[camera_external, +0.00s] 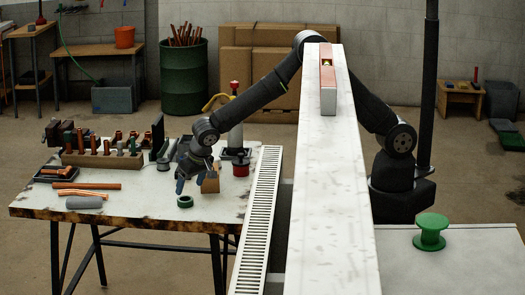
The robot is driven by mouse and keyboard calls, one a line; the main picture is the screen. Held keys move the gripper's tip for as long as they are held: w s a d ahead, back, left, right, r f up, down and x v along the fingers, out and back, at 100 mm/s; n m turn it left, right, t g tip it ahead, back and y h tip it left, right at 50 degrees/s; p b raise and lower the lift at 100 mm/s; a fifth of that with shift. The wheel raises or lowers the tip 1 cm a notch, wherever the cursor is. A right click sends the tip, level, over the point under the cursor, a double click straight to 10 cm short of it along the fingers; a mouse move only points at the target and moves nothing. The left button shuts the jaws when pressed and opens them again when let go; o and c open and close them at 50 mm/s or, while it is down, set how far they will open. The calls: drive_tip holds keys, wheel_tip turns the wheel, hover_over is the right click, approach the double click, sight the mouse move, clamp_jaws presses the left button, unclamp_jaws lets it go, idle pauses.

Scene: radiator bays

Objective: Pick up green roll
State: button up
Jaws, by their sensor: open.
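A small green roll (185,198), a ring with a dark centre, lies flat on the workbench (140,205) near its front edge. My gripper (184,184) points down over the bench, just above and behind the roll in the picture, and is open. Nothing shows between its fingers. I cannot tell its exact height over the bench. A larger green spool (431,232) stands upright on the white surface at the right.
A tan block (210,183) and a red can (240,166) stand right of my gripper. A wooden rack (102,158) with copper fittings is at the left, with copper pipes (87,187) and a grey cylinder (84,202) nearby. A white radiator panel (325,200) rises at the right.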

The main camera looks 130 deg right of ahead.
sight(185, 199)
drive_tip(key=shift+w+x, duration=0.2)
drive_tip(key=shift+x, duration=2.6)
drive_tip(key=c, duration=1)
drive_tip(key=shift+r, duration=0.1)
drive_tip(key=shift+c, duration=0.2)
